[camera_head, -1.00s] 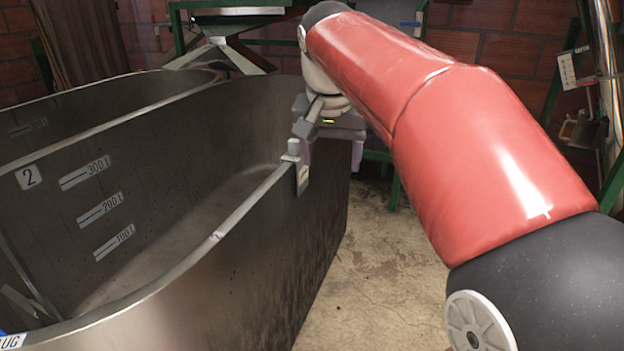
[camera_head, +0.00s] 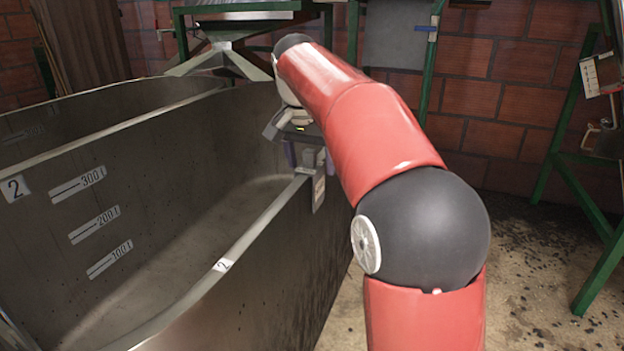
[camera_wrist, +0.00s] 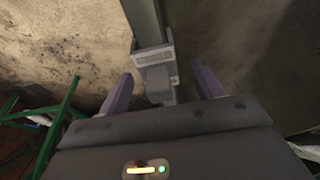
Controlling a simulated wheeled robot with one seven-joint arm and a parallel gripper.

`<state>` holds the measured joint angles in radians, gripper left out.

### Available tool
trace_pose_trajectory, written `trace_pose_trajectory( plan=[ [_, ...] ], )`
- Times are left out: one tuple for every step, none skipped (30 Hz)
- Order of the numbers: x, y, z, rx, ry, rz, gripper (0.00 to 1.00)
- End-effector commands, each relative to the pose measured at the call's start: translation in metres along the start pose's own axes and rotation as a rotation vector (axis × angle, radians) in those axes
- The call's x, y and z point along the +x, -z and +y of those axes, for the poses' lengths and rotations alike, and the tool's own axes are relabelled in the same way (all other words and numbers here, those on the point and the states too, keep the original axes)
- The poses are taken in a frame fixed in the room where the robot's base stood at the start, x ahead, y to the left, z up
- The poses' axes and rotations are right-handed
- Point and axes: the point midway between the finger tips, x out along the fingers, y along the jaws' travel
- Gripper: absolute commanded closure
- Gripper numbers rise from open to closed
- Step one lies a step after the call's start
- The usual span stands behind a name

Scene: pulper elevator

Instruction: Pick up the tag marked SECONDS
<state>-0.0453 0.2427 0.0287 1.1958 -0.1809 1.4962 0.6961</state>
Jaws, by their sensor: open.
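A small grey tag holder (camera_head: 318,192) hangs over the rim at the far end of the steel tank's near wall, with a pale label on its outer face. In the wrist view a grey clip-like piece (camera_wrist: 157,84) and a plate with faint lettering (camera_wrist: 154,57) sit at the end of the rim; I cannot read the word SECONDS. My gripper (camera_wrist: 163,83) is open, its two purple fingers on either side of the grey piece, with a gap each side. In the head view my gripper (camera_head: 305,155) is just above the rim, partly hidden by my arm.
The steel tank (camera_head: 255,270), marked 2 with litre labels, fills the left. A metal chute (camera_head: 225,60) stands behind it. Green frames (camera_head: 600,265) stand at the right and back, before a brick wall. Some concrete floor is clear right of the tank.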

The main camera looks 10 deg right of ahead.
Motion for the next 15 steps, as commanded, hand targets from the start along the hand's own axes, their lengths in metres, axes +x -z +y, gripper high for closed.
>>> trace_pose_trajectory(
  plan=[
    [0.0036, -0.0004, 0.0002, 0.000, 0.000, 0.000, 0.35],
    [0.0040, -0.0003, 0.0002, 0.000, 0.001, 0.000, 0.35],
    [0.0037, -0.0002, 0.0001, 0.000, 0.001, 0.000, 0.35],
    [0.0034, -0.0001, 0.0001, 0.000, 0.001, 0.001, 0.35],
    [0.0031, 0.0000, 0.0001, 0.000, 0.001, 0.001, 0.35],
    [0.0031, 0.0000, 0.0001, 0.000, 0.001, 0.000, 0.35],
    [0.0031, 0.0000, 0.0001, 0.000, 0.001, 0.001, 0.35],
    [0.0030, 0.0000, 0.0001, 0.000, 0.001, 0.001, 0.38],
    [0.0030, 0.0000, 0.0002, 0.000, 0.001, 0.001, 0.44],
    [0.0030, 0.0000, 0.0002, 0.000, 0.001, 0.001, 0.48],
    [0.0030, 0.0000, 0.0002, 0.000, 0.001, 0.001, 0.52],
    [0.0030, 0.0000, 0.0002, 0.000, 0.001, 0.001, 0.57],
    [0.0030, 0.0000, 0.0002, 0.000, 0.001, 0.001, 0.61],
    [0.0030, 0.0000, 0.0002, 0.000, 0.001, 0.001, 0.65],
    [0.0030, 0.0000, 0.0002, 0.000, 0.001, 0.001, 0.70]
  ],
)
